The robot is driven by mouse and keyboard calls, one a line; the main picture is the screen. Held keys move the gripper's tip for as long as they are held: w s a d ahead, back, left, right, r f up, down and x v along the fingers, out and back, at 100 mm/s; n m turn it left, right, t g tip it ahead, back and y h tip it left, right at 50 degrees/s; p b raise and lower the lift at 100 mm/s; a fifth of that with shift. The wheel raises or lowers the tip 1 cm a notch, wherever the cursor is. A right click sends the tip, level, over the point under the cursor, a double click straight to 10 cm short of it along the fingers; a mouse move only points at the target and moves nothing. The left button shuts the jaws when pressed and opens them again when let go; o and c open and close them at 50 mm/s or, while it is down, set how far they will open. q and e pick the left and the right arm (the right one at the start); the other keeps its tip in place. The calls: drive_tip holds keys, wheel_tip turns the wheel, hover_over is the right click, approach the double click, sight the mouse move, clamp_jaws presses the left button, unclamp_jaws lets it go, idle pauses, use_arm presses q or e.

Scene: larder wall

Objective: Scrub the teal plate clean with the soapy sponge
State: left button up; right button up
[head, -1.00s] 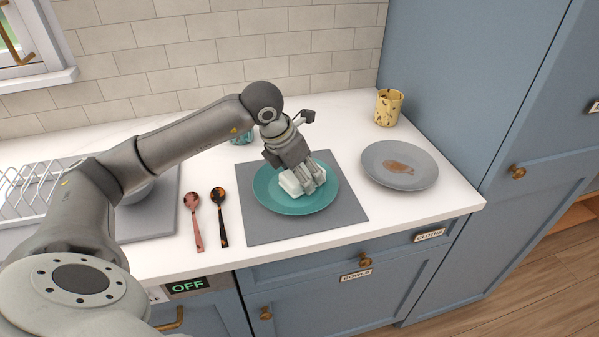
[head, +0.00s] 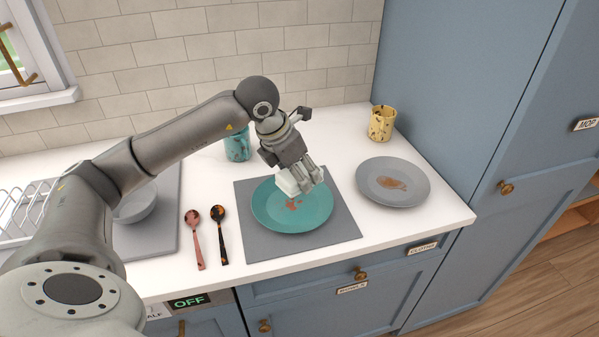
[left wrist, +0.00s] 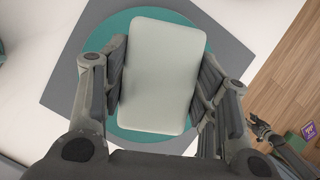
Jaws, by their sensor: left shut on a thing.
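The teal plate (head: 291,217) lies on a grey mat (head: 248,234) on the counter. A reddish-brown stain (head: 294,204) shows near its middle. My left gripper (head: 305,183) is shut on the whitish sponge (head: 288,184), at the far part of the plate. In the left wrist view the sponge (left wrist: 163,75) sits between both fingers and hides most of the plate (left wrist: 120,28). I cannot tell whether the sponge touches the plate. My right gripper (left wrist: 262,135) seems to show small at the right of the left wrist view; its jaws are unclear.
A grey plate (head: 410,199) with a brown stain lies to the right, with a yellow speckled cup (head: 382,123) behind it. A teal mug (head: 237,146) stands behind the mat. Two spoons (head: 195,238) lie left, beside a tray with a bowl (head: 136,207) and rack.

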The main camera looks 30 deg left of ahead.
sight(303, 169)
use_arm(q)
drive_tip(key=shift+r+p, duration=0.85)
drive_tip(key=shift+r, duration=0.65)
